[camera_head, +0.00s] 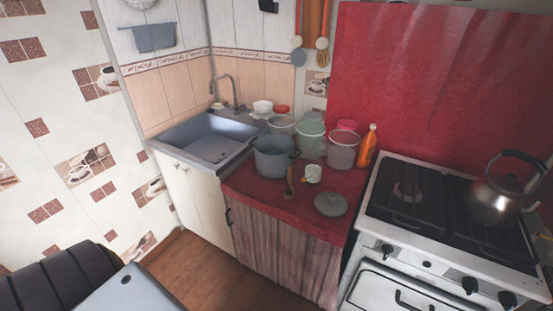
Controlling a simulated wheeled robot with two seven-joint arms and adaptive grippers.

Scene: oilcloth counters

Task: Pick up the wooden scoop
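The wooden scoop (290,182) is a small brown, narrow shape on the red oilcloth counter (270,196). It stands or leans at the front right of a grey pot (272,160), with its upper end close to the pot's side. I cannot tell whether it touches the pot. A pale mug (313,173) is just to its right. Neither of my grippers shows in the head view, so their state is hidden.
A grey lid (330,204) lies at the counter's front right. Pale green and pink-lidded containers (343,152) and an orange bottle (367,146) stand behind. The sink (205,141) is left; the stove (405,215) with a kettle (497,196) is right. Floor (205,270) is open in front.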

